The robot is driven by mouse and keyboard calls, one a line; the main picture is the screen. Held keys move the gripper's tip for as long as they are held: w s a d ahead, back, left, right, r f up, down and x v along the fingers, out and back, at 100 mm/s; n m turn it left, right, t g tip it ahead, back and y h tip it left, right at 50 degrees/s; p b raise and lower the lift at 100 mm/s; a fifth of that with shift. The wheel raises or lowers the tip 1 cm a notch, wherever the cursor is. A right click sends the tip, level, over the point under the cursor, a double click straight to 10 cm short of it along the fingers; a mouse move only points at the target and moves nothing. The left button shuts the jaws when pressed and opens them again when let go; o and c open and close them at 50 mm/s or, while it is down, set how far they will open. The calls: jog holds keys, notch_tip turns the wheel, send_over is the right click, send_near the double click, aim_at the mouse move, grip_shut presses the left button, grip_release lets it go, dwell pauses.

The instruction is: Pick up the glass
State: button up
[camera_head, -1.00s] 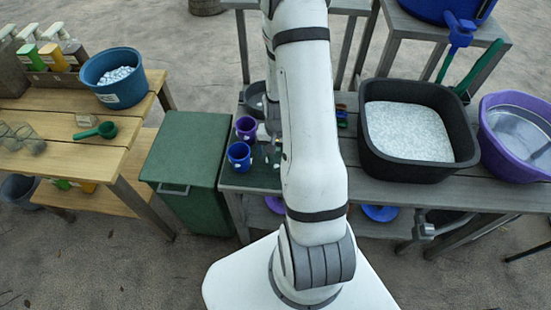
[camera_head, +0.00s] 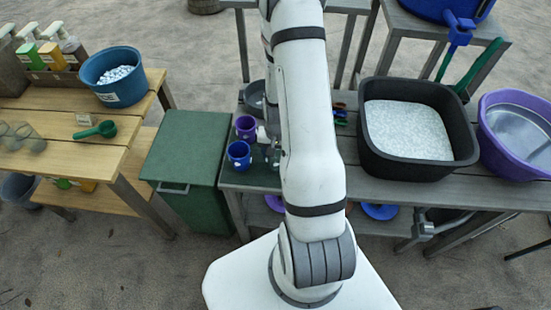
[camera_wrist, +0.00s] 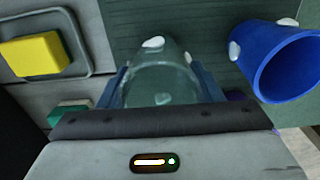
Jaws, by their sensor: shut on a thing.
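A clear glass (camera_wrist: 160,72) with white patches sits between the blue fingers of my gripper (camera_wrist: 165,88) in the wrist view. The gripper is shut on the glass, one finger on each side. A dark green surface lies behind the glass; I cannot tell whether the glass touches it. In the head view my arm hides most of the gripper and the glass. More clear glasses (camera_head: 30,138) stand on the wooden table at the left.
A blue cup (camera_head: 239,155) and a purple cup (camera_head: 246,127) stand close left of my gripper. In the wrist view the blue cup (camera_wrist: 246,52) is just right of the glass. A yellow block (camera_wrist: 38,54) lies left. A black tub (camera_head: 373,148) stands right of my arm.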

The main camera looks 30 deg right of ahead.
jog(key=shift+c, duration=0.8)
jog(key=shift+r, duration=0.15)
